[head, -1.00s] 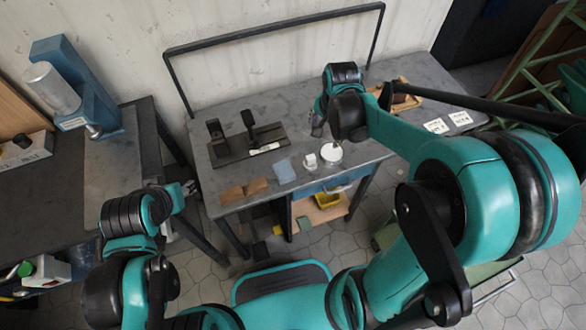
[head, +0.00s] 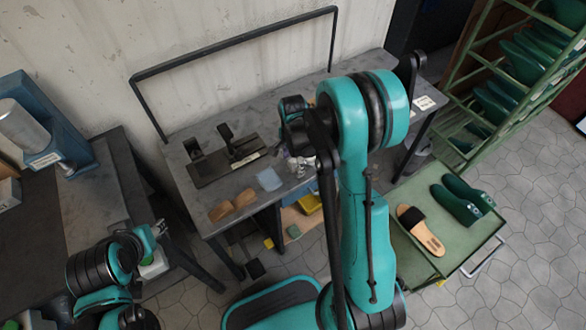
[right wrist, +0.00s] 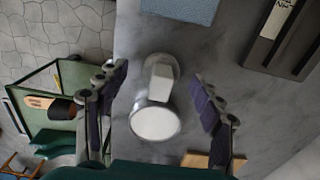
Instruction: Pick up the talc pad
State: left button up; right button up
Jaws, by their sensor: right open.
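The talc pad, as far as I can tell, is the small white block-like piece (right wrist: 159,78) on the grey bench in the right wrist view. It sits right beside a round white dish (right wrist: 155,122). My right gripper (right wrist: 157,88) is open, with a dark-padded finger on each side of the pad and nothing held. In the head view my right gripper (head: 299,160) is low over the bench and partly covers the pad and dish. My left gripper (head: 158,230) is small at the lower left, away from the bench pieces; its fingers are unclear.
A light blue sheet (head: 269,180), brown pieces (head: 232,205) and a black tool stand (head: 228,160) are on the bench (head: 185,205). A tan tray edge (right wrist: 205,160) lies near my right finger. A green trolley (head: 425,225) with a sandal (head: 420,228) stands to the right.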

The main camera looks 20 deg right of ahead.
aim_at(293, 160)
jog(key=shift+w+f, duration=0.1)
jog(key=shift+f, duration=0.7)
jog(key=shift+r, duration=0.1)
jog(key=shift+c, duration=1)
jog(key=c, duration=1.1)
jog(key=shift+o, duration=0.2)
jog(key=shift+r, duration=0.1)
notch_tip(293, 160, up, 4)
jog(key=shift+r+p, duration=0.25)
jog(key=shift+p, duration=0.95)
jog(key=s+d+r+p, duration=0.3)
jog(key=s+d+r, duration=0.3)
jog(key=d, duration=0.3)
jog(key=shift+s+d+r, duration=0.15)
jog(key=shift+s+d, duration=0.15)
jog(key=shift+d, duration=0.1)
